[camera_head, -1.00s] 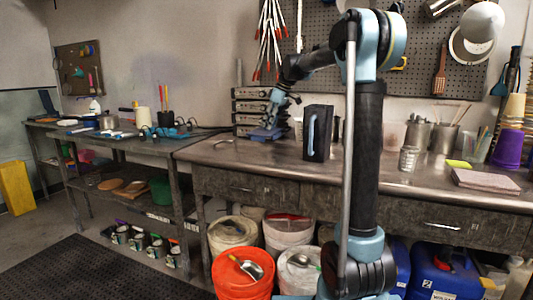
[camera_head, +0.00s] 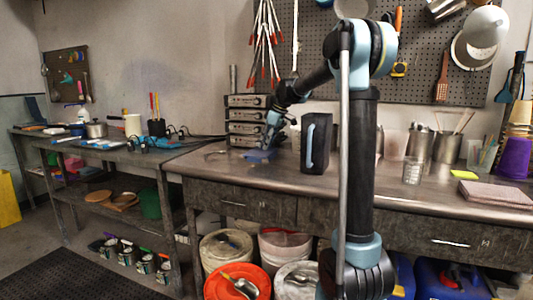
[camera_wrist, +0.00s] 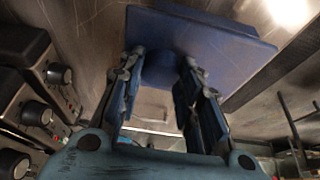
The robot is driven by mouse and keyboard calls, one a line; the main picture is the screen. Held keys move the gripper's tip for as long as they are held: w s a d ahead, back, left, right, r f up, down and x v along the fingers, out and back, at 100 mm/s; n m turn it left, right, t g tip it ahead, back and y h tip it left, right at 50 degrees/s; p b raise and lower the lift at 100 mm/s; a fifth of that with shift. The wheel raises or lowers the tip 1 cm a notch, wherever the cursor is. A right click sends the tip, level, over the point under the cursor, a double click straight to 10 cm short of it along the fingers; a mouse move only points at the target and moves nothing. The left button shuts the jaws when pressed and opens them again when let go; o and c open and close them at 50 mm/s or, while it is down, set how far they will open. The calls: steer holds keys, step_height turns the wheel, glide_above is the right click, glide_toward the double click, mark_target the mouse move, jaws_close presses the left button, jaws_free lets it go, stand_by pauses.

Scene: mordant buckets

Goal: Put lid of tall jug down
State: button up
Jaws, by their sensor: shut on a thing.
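The tall jug (camera_head: 316,145) is a dark, box-shaped vessel with a pale blue handle, upright on the metal bench. My gripper (camera_head: 268,144) is to the left of the jug, low over the bench. It is shut on the knob of the blue lid (camera_head: 258,156), which is flat and square. In the wrist view the lid (camera_wrist: 225,45) spreads beyond my fingertips (camera_wrist: 162,68), with its knob between them. The lid is very close to the bench top; I cannot tell whether it touches. The fingers hide part of the knob.
A stack of grey units with knobs (camera_head: 246,121) stands just behind and left of the lid. Metal canisters (camera_head: 447,147) and a glass (camera_head: 412,172) stand right of my arm. The bench front (camera_head: 225,165) near the lid is mostly clear.

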steer(key=shift+f, duration=1.9)
steer(key=shift+s, duration=0.1)
steer(key=o, duration=1.1)
steer(key=v, duration=1.2)
